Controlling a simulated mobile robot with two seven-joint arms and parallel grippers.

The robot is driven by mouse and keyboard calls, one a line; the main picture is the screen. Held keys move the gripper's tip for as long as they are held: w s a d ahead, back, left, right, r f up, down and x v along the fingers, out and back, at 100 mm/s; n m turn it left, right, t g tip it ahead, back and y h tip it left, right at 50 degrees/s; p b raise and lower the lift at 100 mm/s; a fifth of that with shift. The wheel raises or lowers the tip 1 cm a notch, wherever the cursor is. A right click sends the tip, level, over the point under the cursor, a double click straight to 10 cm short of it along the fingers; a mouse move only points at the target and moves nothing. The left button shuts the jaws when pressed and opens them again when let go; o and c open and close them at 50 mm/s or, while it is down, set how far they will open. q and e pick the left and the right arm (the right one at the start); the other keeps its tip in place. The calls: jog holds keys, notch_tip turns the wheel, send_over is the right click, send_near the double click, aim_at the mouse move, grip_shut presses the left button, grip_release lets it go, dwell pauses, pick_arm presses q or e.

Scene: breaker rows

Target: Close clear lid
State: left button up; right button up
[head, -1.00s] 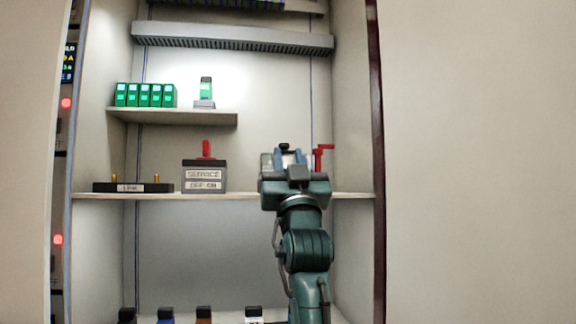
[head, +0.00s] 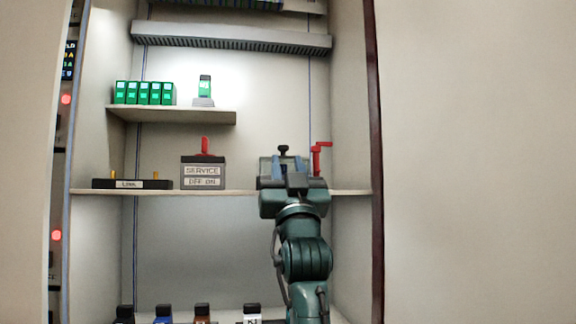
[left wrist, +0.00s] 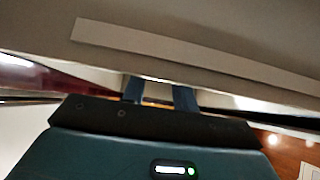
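I cannot make out a clear lid for certain in either view. My left gripper (head: 285,164) is at the right end of the middle shelf in the head view. Its body hides most of what stands there. A black knob (head: 283,150) and a red crank-like handle (head: 320,157) show just beyond and beside it. In the left wrist view the two blue fingers (left wrist: 158,95) are apart with nothing visible between them. A pale surface with a lighter strip (left wrist: 180,52) lies close ahead of them; I cannot tell what it is. My right gripper is not in view.
The middle shelf (head: 236,192) also holds a grey SERVICE switch box (head: 203,173) with a red lever and a black block (head: 132,184). Green breakers (head: 145,93) stand on a small upper shelf (head: 180,116). The dark red cabinet edge (head: 376,150) is at the right.

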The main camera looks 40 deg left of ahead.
pick_arm(q)
jog(key=o, duration=0.3)
jog(key=shift+w+a+f, duration=0.15)
jog(key=shift+w+f, duration=0.15)
jog(key=shift+o, duration=0.2)
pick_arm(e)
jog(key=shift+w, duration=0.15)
pick_arm(q)
jog(key=shift+s, duration=0.1)
jog(key=shift+f, duration=0.1)
jog(key=b+v, duration=0.2)
jog(key=v, duration=1.1)
jog(key=shift+d+r+b, duration=0.3)
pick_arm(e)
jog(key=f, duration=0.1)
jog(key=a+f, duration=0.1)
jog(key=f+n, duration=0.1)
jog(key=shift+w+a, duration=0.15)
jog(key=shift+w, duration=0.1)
pick_arm(q)
jog(key=shift+s, duration=0.1)
